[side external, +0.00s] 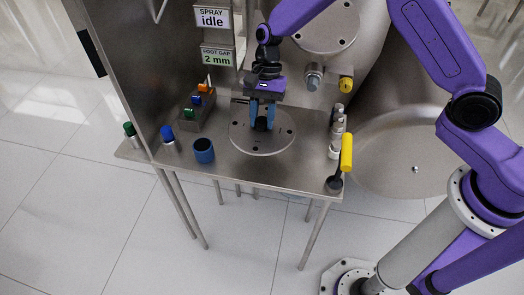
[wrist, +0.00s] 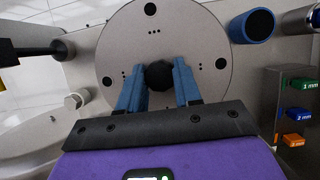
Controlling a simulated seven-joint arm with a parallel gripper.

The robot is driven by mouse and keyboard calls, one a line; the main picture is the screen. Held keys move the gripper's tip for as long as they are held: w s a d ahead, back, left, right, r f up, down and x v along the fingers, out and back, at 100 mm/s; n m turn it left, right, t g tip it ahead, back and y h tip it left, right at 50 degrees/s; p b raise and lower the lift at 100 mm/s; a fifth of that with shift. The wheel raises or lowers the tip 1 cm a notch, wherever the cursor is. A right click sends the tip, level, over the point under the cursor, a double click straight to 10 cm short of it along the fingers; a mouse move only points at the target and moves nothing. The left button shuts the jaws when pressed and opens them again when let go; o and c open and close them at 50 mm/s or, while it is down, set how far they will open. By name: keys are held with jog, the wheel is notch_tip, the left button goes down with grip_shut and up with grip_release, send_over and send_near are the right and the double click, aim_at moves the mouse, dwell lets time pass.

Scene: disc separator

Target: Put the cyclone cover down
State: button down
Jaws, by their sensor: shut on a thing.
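The cyclone cover (side external: 245,141) is a round grey steel disc with a black centre knob and dark holes near its rim. In the side external view it lies flat at the middle of the steel bench, or very close above it; I cannot tell whether it touches. My gripper (side external: 262,120) points straight down over its centre, blue fingers shut on the black knob. The wrist view shows the cover (wrist: 185,35) with the knob (wrist: 158,76) between the two fingertips. The fingers hide part of the disc's near side.
A blue cup (side external: 204,150) stands front left of the cover. A block with coloured gauges (side external: 195,112) is behind left. Small steel fittings (side external: 336,140) and a yellow-handled tool (side external: 346,155) line the right edge. Signs read "SPRAY idle" (side external: 212,18) and "FOOT GAP 2 mm" (side external: 218,57).

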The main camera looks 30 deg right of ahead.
aim_at(266, 114)
notch_tip(266, 114, down, 10)
jog(key=shift+r, duration=0.15)
dwell(0.4)
jog(key=c, duration=0.8)
grip_release()
jog(key=v, duration=1.2)
jog(key=shift+s+r, duration=0.1)
